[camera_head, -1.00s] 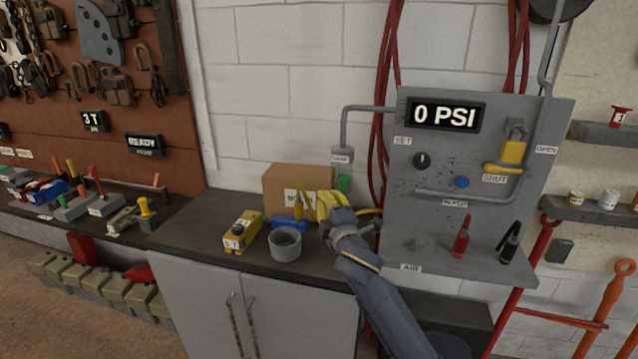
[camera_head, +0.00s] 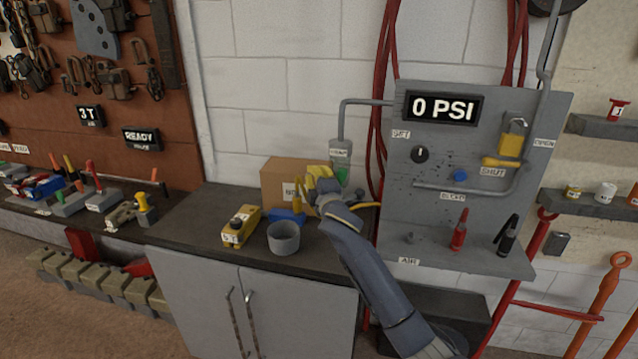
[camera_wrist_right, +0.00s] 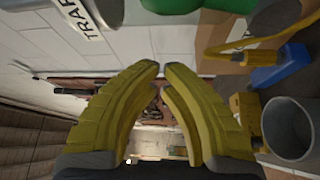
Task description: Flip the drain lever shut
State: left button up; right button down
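A green part (camera_head: 343,174), which looks like the drain lever, hangs under a small grey trap cylinder (camera_head: 340,150) on the pipe left of the panel. In the right wrist view the green part (camera_wrist_right: 172,5) is cut off by the top edge, near the labelled cylinder (camera_wrist_right: 88,18). Its exact position cannot be told. My right gripper (camera_head: 318,178) is just left of and beside the green part, in front of the cardboard box. In the wrist view the yellow fingers (camera_wrist_right: 162,68) have a narrow gap at the tips and nothing between them. My left gripper is out of view.
A grey cup (camera_head: 284,238), a yellow box (camera_head: 241,227) and a blue item (camera_head: 287,215) stand on the bench below the gripper. The cardboard box (camera_head: 277,185) is close behind it. The grey panel (camera_head: 400,225) with a 0 PSI display (camera_head: 443,108) is to the right.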

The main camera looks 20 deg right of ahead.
jog(key=shift+s+d+f, duration=0.1)
jog(key=shift+s+d, duration=0.05)
jog(key=shift+d, duration=0.5)
jog(key=shift+s+d+f, duration=0.1)
jog(key=shift+s+d, duration=0.1)
jog(key=shift+d, duration=0.4)
jog(key=shift+s+d+f, duration=0.1)
jog(key=shift+s+d, duration=0.05)
jog(key=shift+d, duration=0.5)
jog(key=shift+s+d+m, duration=0.15)
jog(key=shift+d+m, duration=0.1)
jog(key=shift+m, duration=0.15)
jog(key=shift+s+d+r+m+t, duration=0.1)
jog(key=shift+d+m+t, duration=0.1)
jog(key=shift+m+t, duration=0.2)
